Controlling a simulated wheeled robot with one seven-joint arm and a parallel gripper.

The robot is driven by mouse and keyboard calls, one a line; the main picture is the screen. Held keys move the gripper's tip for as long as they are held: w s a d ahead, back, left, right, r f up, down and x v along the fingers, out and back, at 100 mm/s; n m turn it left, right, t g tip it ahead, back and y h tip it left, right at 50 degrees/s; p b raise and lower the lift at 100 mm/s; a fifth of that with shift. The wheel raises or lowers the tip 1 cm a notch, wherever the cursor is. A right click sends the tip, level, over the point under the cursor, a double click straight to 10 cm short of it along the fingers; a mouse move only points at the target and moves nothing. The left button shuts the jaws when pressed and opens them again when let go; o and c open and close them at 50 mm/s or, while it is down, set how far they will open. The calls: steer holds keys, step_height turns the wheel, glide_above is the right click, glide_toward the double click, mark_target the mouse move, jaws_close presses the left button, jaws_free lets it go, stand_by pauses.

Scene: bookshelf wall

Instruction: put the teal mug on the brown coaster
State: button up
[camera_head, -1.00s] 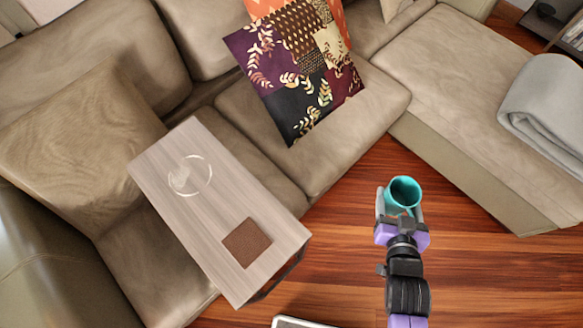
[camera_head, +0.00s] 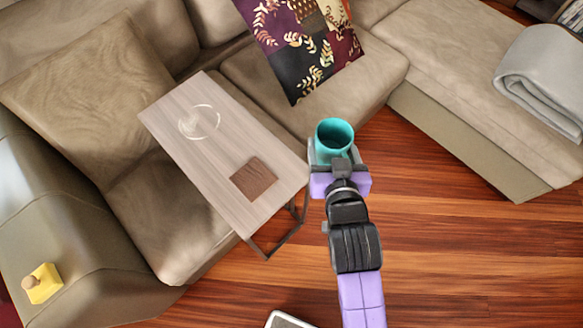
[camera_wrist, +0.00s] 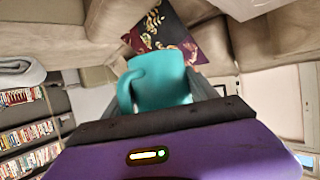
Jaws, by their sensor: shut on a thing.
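The teal mug (camera_head: 334,139) is between the fingers of my gripper (camera_head: 337,163), which is shut on it. In the head view it is held up beside the right edge of the small wooden table, over the floor side. In the wrist view the mug (camera_wrist: 160,82) fills the middle, with its handle toward the left. The brown coaster (camera_head: 253,179) is a dark square lying flat on the table's near right part. It is bare, and the mug is apart from it, to its right and farther back in the picture.
The light wooden side table (camera_head: 185,150) also bears a clear glass-like object (camera_head: 192,123) with a round rim, at its far left. The beige sofa (camera_head: 265,90) surrounds it. A patterned cushion (camera_head: 300,60) lies behind. The wooden floor (camera_head: 450,240) to the right is clear.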

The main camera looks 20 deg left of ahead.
mark_target(254, 180)
steer(key=s+a+r+n+g+y+b, duration=0.15)
steer(key=s+a+r, duration=0.25)
steer(key=a, duration=0.4)
steer(key=s+a+r+n+g+y, duration=0.1)
steer(key=s+a+r+n+y, duration=0.2)
steer(key=a, duration=0.6)
steer(key=shift+h, duration=0.35)
steer(key=f+b, duration=0.1)
steer(key=f, duration=0.5)
steer(key=f+b, duration=0.1)
steer(key=f, duration=0.6)
steer(key=s+f+b, duration=0.1)
steer(key=f, duration=0.5)
steer(key=shift+s+a+f, duration=0.1)
steer(key=shift+f, duration=0.25)
steer(key=shift+f, duration=0.1)
steer(key=o, duration=1.7)
steer(key=shift+f+g, duration=0.1)
steer(key=shift+g, duration=0.15)
steer(key=shift+o, duration=0.2)
